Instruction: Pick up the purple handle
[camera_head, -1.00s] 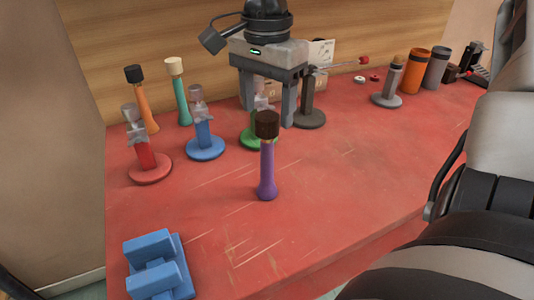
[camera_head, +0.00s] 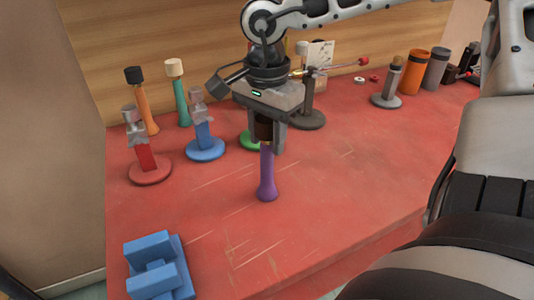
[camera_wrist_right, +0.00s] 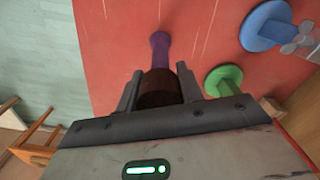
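The purple handle (camera_head: 266,178) stands upright on the red table, with a dark brown cylindrical head on top. It also shows in the right wrist view (camera_wrist_right: 160,50), with the brown head (camera_wrist_right: 160,88) nearest the camera. My right gripper (camera_head: 267,145) points down over it from behind. Its two fingers (camera_wrist_right: 158,85) are open on either side of the brown head; I see no clear grip on it. The gripper hides the top of the head in the head view. My left gripper is not in view.
Red (camera_head: 148,170), blue (camera_head: 205,150) and green (camera_head: 249,140) stands are left of and behind the handle. Orange (camera_head: 146,110) and teal (camera_head: 181,100) handles stand at the back left. A blue block piece (camera_head: 160,265) lies front left. Table right of the handle is clear.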

